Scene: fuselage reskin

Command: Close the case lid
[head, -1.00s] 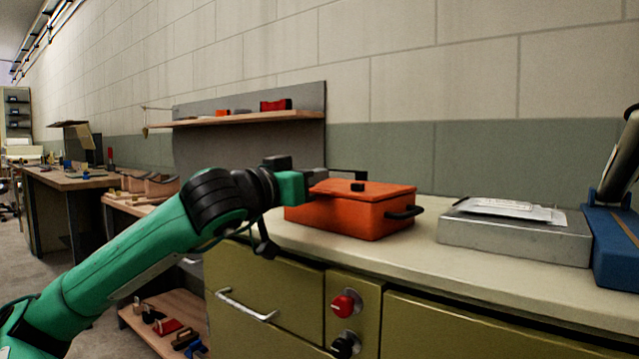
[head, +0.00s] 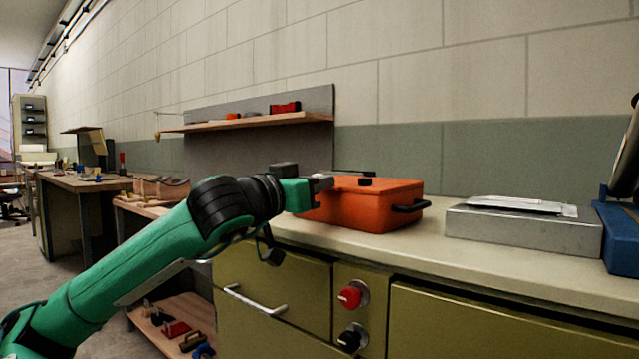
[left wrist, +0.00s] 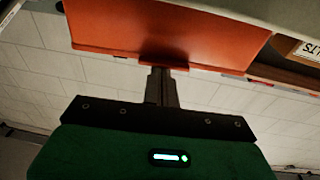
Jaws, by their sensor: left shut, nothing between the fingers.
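The orange case (head: 362,210) stands on the counter with a black handle (head: 412,206) on its right side. Its lid (head: 385,184) looks flat on top of the body, with a small black piece on it; I cannot tell whether it is fully seated. My left gripper (head: 352,173) reaches in from the left, its shut, empty fingers above the lid's far left part. In the left wrist view, the shut fingers (left wrist: 161,86) end at a lip of a large orange panel (left wrist: 160,32) of the case; contact is unclear. My right gripper is not in view.
A grey metal box (head: 520,232) with papers on top and a blue object (head: 618,236) stand right of the case. The counter (head: 420,240) is clear between case and box. A wall shelf (head: 255,121) with small items is behind. Drawers and knobs are below.

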